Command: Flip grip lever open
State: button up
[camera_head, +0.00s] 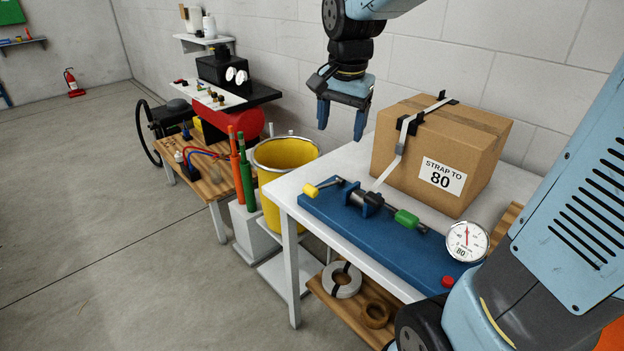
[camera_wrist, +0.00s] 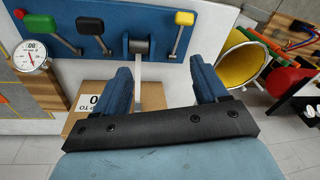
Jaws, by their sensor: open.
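A blue tensioner board (camera_head: 330,215) lies on the white table. It carries a lever with a yellow end (camera_head: 312,190), a dark strap clamp (camera_head: 366,202) and a green handle (camera_head: 407,218). In the wrist view the yellow-ended lever (camera_wrist: 184,18), a black-handled lever (camera_wrist: 90,26) and the green handle (camera_wrist: 40,24) show along the board. I cannot tell which is the grip lever. My gripper (camera_head: 341,122) is open and empty, pointing down above the board's far side, apart from the levers. Its fingers also show in the wrist view (camera_wrist: 160,68), either side of the white strap.
A cardboard box (camera_head: 435,160) labelled "STRAP TO 80" stands behind the board, with a white strap (camera_head: 392,165) running down from it. A gauge (camera_head: 467,240) and red button (camera_head: 447,281) are at the right end. A yellow bucket (camera_head: 284,154) stands left of the table.

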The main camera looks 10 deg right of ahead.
aim_at(310, 186)
jog(key=w+a+f+m+g, duration=0.2)
jog(key=w+a+f+m, duration=0.25)
jog(key=w, duration=0.25)
jog(key=shift+n, duration=0.35)
jog(key=f, duration=1.4)
jog(key=shift+s+a+f, duration=0.1)
jog(key=shift+a+f, duration=0.2)
jog(key=shift+a, duration=0.05)
jog(key=shift+c, duration=0.2)
